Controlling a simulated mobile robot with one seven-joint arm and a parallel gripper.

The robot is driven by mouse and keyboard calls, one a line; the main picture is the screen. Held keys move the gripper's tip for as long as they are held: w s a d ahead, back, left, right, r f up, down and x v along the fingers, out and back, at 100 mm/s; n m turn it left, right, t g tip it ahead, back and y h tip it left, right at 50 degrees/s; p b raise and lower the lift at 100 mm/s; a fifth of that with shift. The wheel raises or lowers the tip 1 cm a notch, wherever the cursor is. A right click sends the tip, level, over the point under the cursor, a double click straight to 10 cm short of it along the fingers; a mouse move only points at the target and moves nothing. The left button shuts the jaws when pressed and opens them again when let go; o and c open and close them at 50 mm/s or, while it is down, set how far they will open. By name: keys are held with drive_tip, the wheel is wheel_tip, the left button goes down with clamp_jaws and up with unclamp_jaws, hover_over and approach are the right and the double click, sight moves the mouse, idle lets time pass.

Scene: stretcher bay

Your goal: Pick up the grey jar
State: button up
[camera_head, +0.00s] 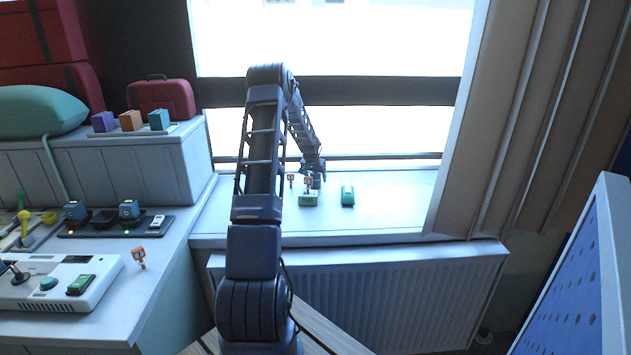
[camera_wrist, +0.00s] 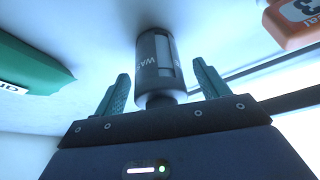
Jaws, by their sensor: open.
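The grey jar (camera_wrist: 158,62) shows in the wrist view, a dark grey cylinder with a pale label panel and partly readable white lettering. It lies in line with the gap between the two teal fingers of my gripper (camera_wrist: 163,88). The fingers are apart, one to each side of the jar, and I see no grip on it. In the head view my gripper (camera_head: 314,170) is low over the window sill, and the jar (camera_head: 317,182) shows only as a small grey shape under it, partly hidden.
The wrist view has a green item (camera_wrist: 30,68) left and an orange item (camera_wrist: 296,20) right. A curtain (camera_head: 530,110) hangs at right.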

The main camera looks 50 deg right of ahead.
drive_tip(key=c, duration=1.1)
